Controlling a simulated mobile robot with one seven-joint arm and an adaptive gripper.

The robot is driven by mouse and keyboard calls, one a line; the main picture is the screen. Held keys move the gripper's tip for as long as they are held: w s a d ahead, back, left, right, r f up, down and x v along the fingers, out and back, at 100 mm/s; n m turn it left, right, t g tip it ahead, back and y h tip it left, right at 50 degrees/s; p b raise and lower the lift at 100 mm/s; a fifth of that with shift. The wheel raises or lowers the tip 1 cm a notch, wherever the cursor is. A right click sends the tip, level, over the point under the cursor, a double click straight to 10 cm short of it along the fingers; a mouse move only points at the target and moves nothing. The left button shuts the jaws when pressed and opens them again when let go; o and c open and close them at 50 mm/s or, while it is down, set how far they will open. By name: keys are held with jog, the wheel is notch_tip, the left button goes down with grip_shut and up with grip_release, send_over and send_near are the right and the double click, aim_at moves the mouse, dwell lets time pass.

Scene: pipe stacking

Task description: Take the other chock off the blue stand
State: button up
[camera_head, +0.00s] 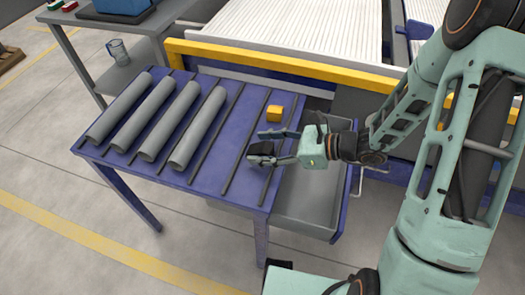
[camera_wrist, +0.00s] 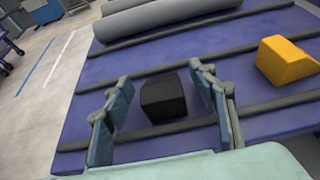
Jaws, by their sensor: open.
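The blue stand (camera_head: 230,140) is a table with dark rails across its top. A black chock (camera_wrist: 165,98) sits on it between two rails. In the wrist view my gripper (camera_wrist: 163,92) is open, with one finger on each side of this chock and visible gaps. In the head view my gripper (camera_head: 263,147) reaches in low from the right over the stand's right part, and the black chock is hard to tell from the fingers. A yellow chock (camera_head: 274,113) sits farther back on the stand; it also shows at the wrist view's right (camera_wrist: 283,62).
Several grey pipes (camera_head: 199,128) lie side by side on the stand's left half. A grey bin (camera_head: 308,207) stands against the stand's right side, below my gripper. A yellow rail (camera_head: 290,65) and a conveyor (camera_head: 290,25) run behind. A side table with a jug (camera_head: 118,51) is at left.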

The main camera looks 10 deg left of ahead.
aim_at(263, 146)
jog(key=c, duration=1.3)
jog(key=shift+r, duration=0.5)
notch_tip(263, 146, up, 3)
jog(key=shift+w+f+p, duration=0.1)
jog(key=shift+f+p, duration=0.1)
jog(key=shift+p, duration=0.45)
jog(key=s+a+r+p, duration=0.2)
jog(key=s+r+p, duration=0.3)
jog(key=s+r, duration=0.2)
jog(key=shift+s+a+r, duration=0.15)
jog(key=shift+a+r, duration=0.05)
jog(key=shift+a, duration=0.1)
